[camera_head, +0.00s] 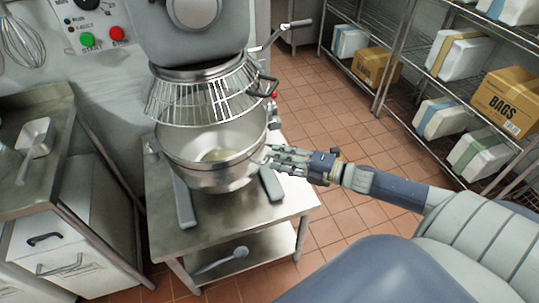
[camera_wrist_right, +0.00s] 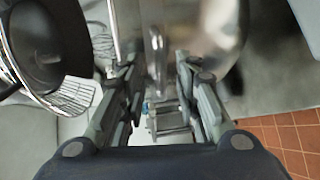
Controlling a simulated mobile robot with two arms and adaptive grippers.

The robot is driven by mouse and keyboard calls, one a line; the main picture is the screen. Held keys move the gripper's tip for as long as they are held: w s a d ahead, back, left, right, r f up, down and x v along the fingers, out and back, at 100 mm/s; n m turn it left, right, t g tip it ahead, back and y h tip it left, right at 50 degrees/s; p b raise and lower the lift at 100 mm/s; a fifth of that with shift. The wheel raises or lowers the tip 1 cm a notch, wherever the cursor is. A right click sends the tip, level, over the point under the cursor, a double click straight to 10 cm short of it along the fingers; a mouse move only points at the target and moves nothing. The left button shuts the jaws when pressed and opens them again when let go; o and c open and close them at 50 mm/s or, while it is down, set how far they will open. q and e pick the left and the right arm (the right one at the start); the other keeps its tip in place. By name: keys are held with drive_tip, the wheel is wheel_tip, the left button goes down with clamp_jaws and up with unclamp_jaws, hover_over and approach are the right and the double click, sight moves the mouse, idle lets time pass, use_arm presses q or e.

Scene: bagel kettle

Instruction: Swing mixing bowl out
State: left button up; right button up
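The steel mixing bowl (camera_head: 195,172) sits below the wire guard (camera_head: 205,98) of the mixer (camera_head: 205,40), between two grey arms of the mixer's base. Something pale lies at its bottom. My right gripper (camera_head: 270,155) is at the bowl's right side, its fingertips at the wall near the rim. In the right wrist view the right gripper (camera_wrist_right: 157,68) has its fingers apart, with a shiny metal part of the bowl (camera_wrist_right: 205,30) between and beyond them. Whether a finger touches it is unclear. My left gripper is not in view.
The mixer stands on a steel table (camera_head: 235,218) with a utensil on its lower shelf. A steel counter (camera_head: 60,130) stands at the left. Shelves with boxes (camera_head: 510,100) are at the back right. Tiled floor (camera_head: 325,105) is clear between table and shelves.

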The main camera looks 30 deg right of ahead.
drive_tip(key=shift+x, duration=1.75)
clamp_jaws()
